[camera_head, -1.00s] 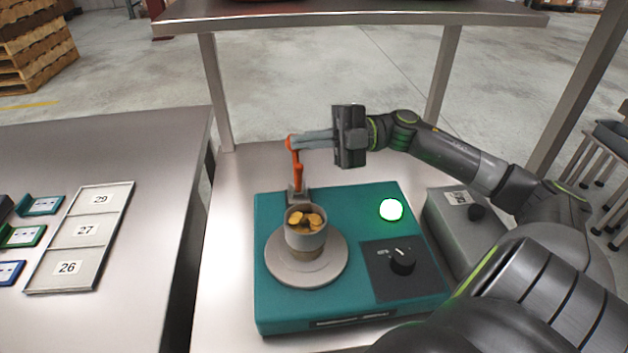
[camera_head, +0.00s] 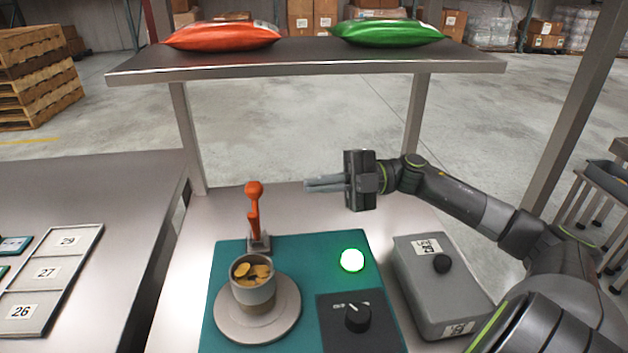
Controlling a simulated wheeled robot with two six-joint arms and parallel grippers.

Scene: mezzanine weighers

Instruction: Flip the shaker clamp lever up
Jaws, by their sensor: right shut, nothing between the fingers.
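The orange clamp lever (camera_head: 254,212) stands upright from its bracket at the back of the teal shaker (camera_head: 300,246). A cup (camera_head: 253,290) with yellowish pieces in it sits on the shaker's round plate (camera_head: 284,318). My right gripper (camera_head: 308,184) is shut and empty. It is to the right of the lever's knob, apart from it, with its fingers pointing left. My left gripper is not in view.
A green light (camera_head: 352,260) glows on the shaker beside a black dial (camera_head: 357,317). A grey box (camera_head: 440,285) stands to the right. A shelf (camera_head: 300,66) with an orange bag (camera_head: 222,36) and a green bag (camera_head: 386,32) spans above. A numbered tray (camera_head: 50,272) lies at left.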

